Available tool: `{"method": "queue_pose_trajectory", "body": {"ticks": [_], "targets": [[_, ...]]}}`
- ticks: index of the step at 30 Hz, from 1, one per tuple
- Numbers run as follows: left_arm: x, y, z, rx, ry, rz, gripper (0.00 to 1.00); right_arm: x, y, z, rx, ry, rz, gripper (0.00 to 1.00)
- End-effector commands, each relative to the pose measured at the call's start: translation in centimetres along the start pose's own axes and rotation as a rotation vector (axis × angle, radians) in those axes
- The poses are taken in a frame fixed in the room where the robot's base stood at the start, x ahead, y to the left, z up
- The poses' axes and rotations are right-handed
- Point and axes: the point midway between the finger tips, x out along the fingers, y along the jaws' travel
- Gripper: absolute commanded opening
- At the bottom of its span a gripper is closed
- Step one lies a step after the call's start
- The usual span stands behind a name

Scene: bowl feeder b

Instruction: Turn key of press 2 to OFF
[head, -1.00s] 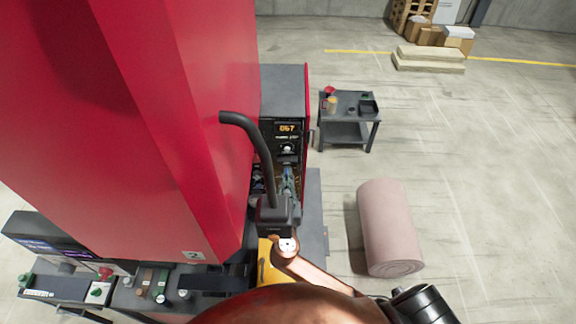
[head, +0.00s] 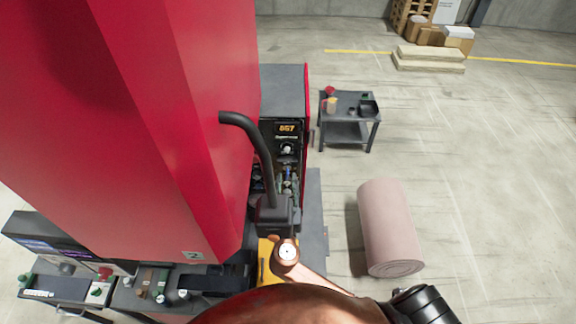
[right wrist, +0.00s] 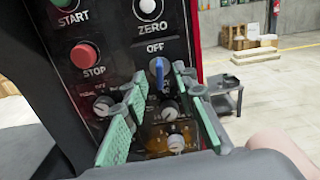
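Press 2 is the tall red machine (head: 190,130) with a "2" label, on the left in the head view. Its control panel (right wrist: 95,35) fills much of the right wrist view. A blue key (right wrist: 158,74) sits below the OFF marking, its handle roughly upright. My right gripper (right wrist: 161,84) is open, with one green-padded finger on each side of the key. I cannot tell whether either finger touches it. In the head view the right gripper (head: 288,184) is at the panel, partly hidden by a black curved part. My left gripper is not in view.
A small dark table (head: 348,104) and a pink roll (head: 389,228) stand on the floor to the right.

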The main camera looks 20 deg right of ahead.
Motion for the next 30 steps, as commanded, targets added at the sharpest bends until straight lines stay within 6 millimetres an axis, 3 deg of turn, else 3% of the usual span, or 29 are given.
{"method": "queue_pose_trajectory", "body": {"ticks": [15, 30], "targets": [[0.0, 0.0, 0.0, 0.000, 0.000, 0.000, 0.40, -4.6, 0.0, 0.0, 0.000, 0.000, -0.001, 0.26], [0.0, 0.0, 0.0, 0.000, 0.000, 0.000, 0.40, -4.8, 0.0, 0.0, 0.000, 0.000, -0.001, 0.26]]}}
